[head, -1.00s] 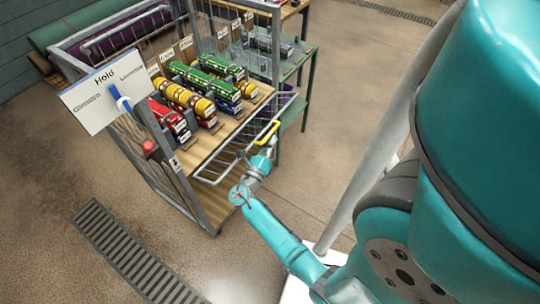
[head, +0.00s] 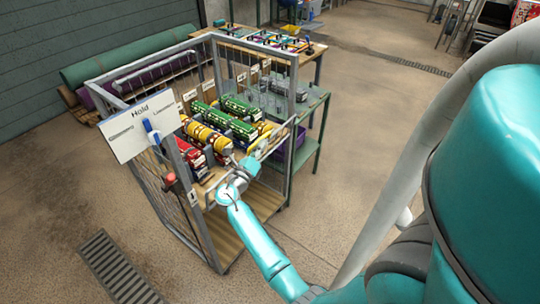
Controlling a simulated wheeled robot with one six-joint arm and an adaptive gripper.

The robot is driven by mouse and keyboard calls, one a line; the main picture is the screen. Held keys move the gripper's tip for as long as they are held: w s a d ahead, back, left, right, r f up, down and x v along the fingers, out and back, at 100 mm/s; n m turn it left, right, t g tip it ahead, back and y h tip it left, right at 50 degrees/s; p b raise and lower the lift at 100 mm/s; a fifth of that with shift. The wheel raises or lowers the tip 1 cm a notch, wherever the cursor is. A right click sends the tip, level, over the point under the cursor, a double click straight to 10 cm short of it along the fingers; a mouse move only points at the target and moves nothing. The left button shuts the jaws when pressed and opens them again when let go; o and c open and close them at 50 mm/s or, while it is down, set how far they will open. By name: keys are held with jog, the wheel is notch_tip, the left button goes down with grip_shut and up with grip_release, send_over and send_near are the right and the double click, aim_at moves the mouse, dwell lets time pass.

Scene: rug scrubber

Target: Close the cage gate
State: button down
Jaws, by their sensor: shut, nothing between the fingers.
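The cage (head: 205,232) is a grey metal frame with mesh sides and a wooden shelf. Its gate, a low grey bar frame (head: 282,137), crosses the front opening and has a yellow handle (head: 263,146). My gripper (head: 250,163) is shut and empty at the gate, just left of and below the yellow handle. I cannot tell whether it touches the bars. My gripper and wrist hide the middle of the gate. I cannot tell whether the gate is fully against its posts.
Red, yellow and green rolls (head: 238,105) lie on the shelf behind the gate. A white "Hold" sign (head: 139,125) with a blue clip hangs at the front left post, above a red knob (head: 169,180). A green table (head: 318,100) stands right of the cage. Floor ahead is clear.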

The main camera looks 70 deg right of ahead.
jog(key=shift+w+d+r, duration=0.15)
jog(key=shift+w, duration=0.45)
jog(key=shift+w+d+r, duration=0.15)
jog(key=shift+w, duration=0.45)
jog(key=shift+w+d+r, duration=0.15)
jog(key=shift+w, duration=0.45)
jog(key=shift+s, duration=0.1)
